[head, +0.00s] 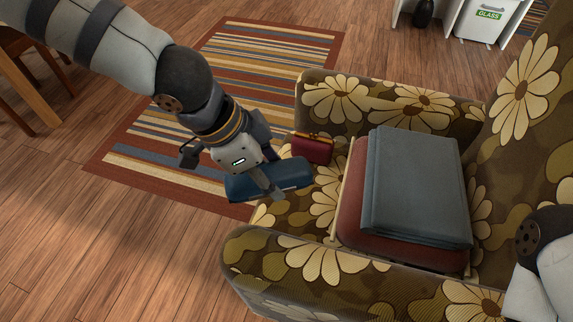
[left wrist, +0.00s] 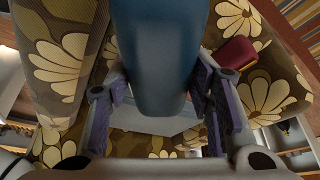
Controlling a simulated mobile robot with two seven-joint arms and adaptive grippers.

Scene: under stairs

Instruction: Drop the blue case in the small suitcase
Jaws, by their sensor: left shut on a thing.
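The blue case (head: 290,174) is held in my left gripper (head: 252,178), which is shut on it. It hangs above the front edge of the armchair seat and fills the upper middle of the left wrist view (left wrist: 155,55), between the two fingers (left wrist: 165,98). A reddish-brown, flat suitcase-like thing (head: 350,205) lies on the seat, right of the blue case. My right gripper is out of the head view.
A small dark red purse-like case (head: 311,149) with a gold-coloured top sits on the seat behind the blue case. The armchair (head: 330,262) has raised arms on both sides. A striped rug (head: 262,55) lies beyond it. Bare floor (head: 130,240) is at left.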

